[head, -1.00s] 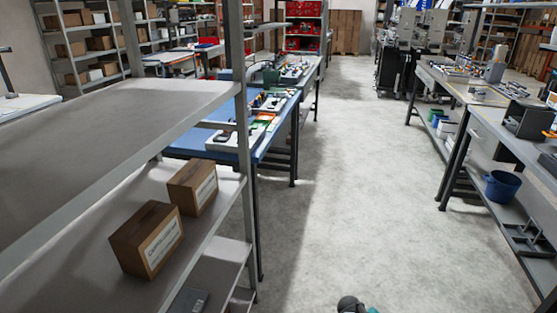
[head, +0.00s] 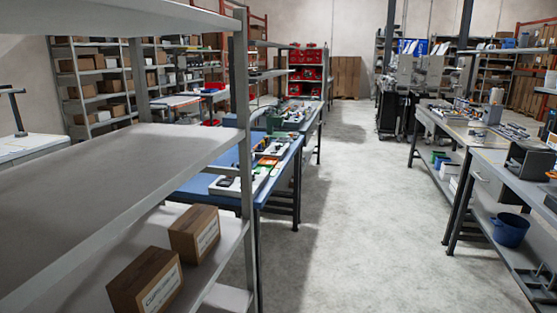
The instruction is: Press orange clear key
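I cannot make out an orange clear key in the head view. The blue-topped bench (head: 205,183) stands left of the aisle, partly behind the shelf post. Small devices lie on it, among them a white and grey unit (head: 232,184) and a small orange patch (head: 267,162), too small to identify. My gripper is not in view.
A grey metal shelf (head: 140,165) fills the left foreground, with two cardboard boxes (head: 194,233) on its lower board. Benches (head: 492,158) line the right, with a blue bucket (head: 510,229) on a low shelf. The concrete aisle (head: 345,200) between is clear.

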